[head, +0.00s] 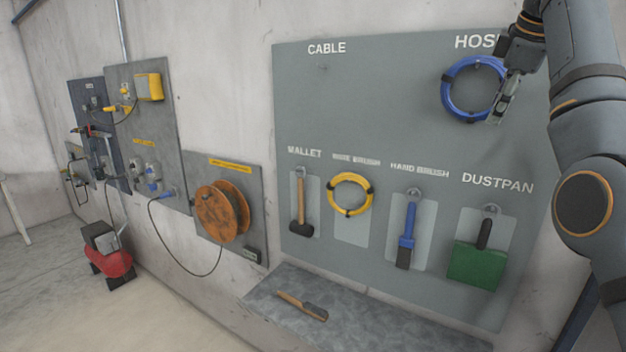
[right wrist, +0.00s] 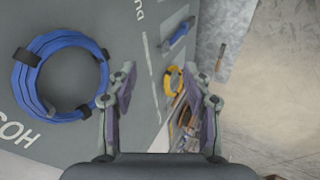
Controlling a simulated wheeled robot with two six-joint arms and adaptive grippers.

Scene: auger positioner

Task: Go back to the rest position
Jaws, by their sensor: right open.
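My right gripper (head: 503,98) is at the upper right of the head view, in front of the right side of the blue hose coil (head: 452,99) under the word HOSE. In the right wrist view my right gripper (right wrist: 162,108) is open, with nothing between its fingers. There the blue coil (right wrist: 27,78) hangs on the board to the left of the fingers, apart from them. My left gripper is not in view.
The grey tool board (head: 380,110) also holds a mallet (head: 300,205), a hand brush (head: 408,235) and a green dustpan (head: 475,263). A brush (head: 302,306) lies on the ledge (head: 358,312) below.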

